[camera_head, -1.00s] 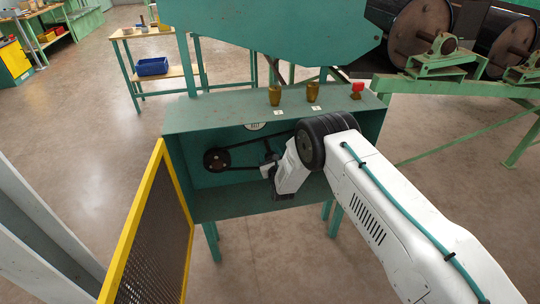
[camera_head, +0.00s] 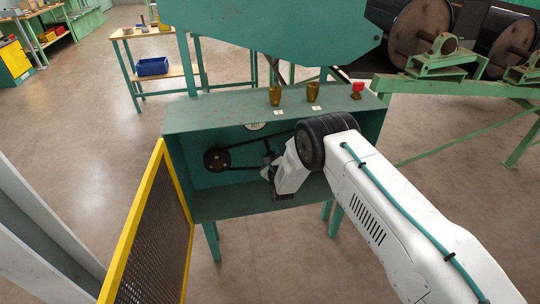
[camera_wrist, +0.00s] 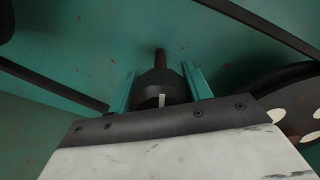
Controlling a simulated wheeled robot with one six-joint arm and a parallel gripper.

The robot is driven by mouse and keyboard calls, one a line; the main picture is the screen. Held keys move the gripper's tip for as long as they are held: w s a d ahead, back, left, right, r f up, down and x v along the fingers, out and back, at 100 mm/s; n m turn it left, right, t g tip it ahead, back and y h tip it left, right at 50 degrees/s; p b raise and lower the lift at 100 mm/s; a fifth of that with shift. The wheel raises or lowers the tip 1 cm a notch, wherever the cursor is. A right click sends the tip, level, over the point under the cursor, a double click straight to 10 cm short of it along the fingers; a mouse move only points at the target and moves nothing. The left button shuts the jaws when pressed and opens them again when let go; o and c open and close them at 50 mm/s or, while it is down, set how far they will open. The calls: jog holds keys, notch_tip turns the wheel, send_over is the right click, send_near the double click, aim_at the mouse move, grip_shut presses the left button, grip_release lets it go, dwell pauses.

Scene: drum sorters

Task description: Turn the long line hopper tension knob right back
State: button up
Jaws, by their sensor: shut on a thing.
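The tension knob (camera_wrist: 160,88) shows in the wrist view as a black, rounded knob with a pale mark on its near face. A dark reddish-brown shaft (camera_wrist: 160,58) runs from it towards the green back wall. My gripper (camera_wrist: 162,88) has one teal finger on each side of the knob and is shut on it. In the head view my gripper (camera_head: 268,172) reaches inside the open green hopper drive box (camera_head: 215,120), right of the left pulley (camera_head: 217,160). My arm hides the right part of the box, and the knob is hard to make out there.
A black belt (camera_head: 250,142) runs from the left pulley to the right. A spoked wheel (camera_wrist: 290,110) lies close at right in the wrist view. An open yellow-framed mesh guard (camera_head: 150,225) stands at left. Two brass cups (camera_head: 274,95) and a red button (camera_head: 357,90) sit on top.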

jog(key=n, duration=0.4)
jog(key=shift+f+n, duration=0.1)
jog(key=shift+n, duration=0.3)
jog(key=n, duration=0.3)
jog(key=shift+a+f+n, duration=0.1)
jog(key=shift+n, duration=0.2)
jog(key=n, duration=0.8)
jog(key=shift+f, duration=0.15)
jog(key=n, duration=0.4)
jog(key=shift+n, duration=0.3)
jog(key=n, duration=0.3)
jog(key=shift+f+n, duration=0.1)
jog(key=shift+n, duration=0.3)
jog(key=n, duration=0.4)
jog(key=shift+d, duration=0.2)
jog(key=n, duration=1.1)
jog(key=shift+d, duration=0.15)
jog(key=n, duration=0.7)
jog(key=shift+n, duration=0.3)
jog(key=n, duration=0.3)
jog(key=shift+r+n, duration=0.2)
jog(key=shift+n, duration=0.1)
jog(key=n, duration=0.3)
jog(key=shift+n, duration=0.3)
jog(key=n, duration=0.3)
jog(key=shift+r+n, duration=0.1)
jog(key=shift+n, duration=2)
